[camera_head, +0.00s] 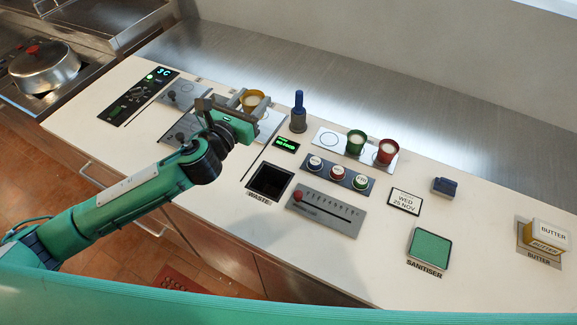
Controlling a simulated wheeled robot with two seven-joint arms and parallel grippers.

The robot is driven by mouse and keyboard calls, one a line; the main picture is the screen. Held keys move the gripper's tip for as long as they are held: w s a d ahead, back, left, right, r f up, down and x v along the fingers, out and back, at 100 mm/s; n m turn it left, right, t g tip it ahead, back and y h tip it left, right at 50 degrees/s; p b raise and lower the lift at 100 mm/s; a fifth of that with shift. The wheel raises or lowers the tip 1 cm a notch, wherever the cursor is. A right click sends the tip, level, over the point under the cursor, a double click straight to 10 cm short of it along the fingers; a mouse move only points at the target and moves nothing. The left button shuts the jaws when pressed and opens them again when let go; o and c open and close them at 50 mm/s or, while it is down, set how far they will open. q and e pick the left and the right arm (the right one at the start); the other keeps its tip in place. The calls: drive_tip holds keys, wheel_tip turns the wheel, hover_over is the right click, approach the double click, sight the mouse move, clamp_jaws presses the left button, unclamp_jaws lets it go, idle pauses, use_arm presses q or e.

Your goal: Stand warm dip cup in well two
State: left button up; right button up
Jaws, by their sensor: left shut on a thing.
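A yellow cup (253,97) with pale contents is between the fingers of my left gripper (249,102), which is shut on it. The cup looks upright, over a grey metal plate (272,122); I cannot tell whether it touches the plate. My left arm and gripper hide much of this plate. Another grey plate with a round outline (184,91) lies to the left of the gripper. Which of these is well two cannot be read. My right gripper is not in view.
A pale plate (371,158) right of a blue-handled tool (298,112) has an empty ring, a green cup (355,142) and a red cup (386,151). Nearer are a waste opening (270,181), a slider panel (327,212) and a sanitiser pad (430,246). The back counter is clear.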

use_arm(q)
drive_tip(key=shift+w+d+r, duration=0.1)
drive_tip(key=shift+w+r, duration=0.35)
drive_tip(key=shift+r, duration=0.15)
drive_tip(key=b, duration=0.2)
hover_over(260, 160)
drive_tip(key=shift+h, duration=0.3)
wheel_tip(260, 160, down, 15)
drive_tip(key=shift+d+f, duration=0.1)
drive_tip(key=shift+f, duration=0.05)
drive_tip(key=shift+f+b, duration=0.75)
drive_tip(key=shift+f, duration=1.55)
drive_tip(key=o, duration=0.6)
drive_tip(key=shift+f, duration=0.15)
drive_tip(key=o, duration=0.4)
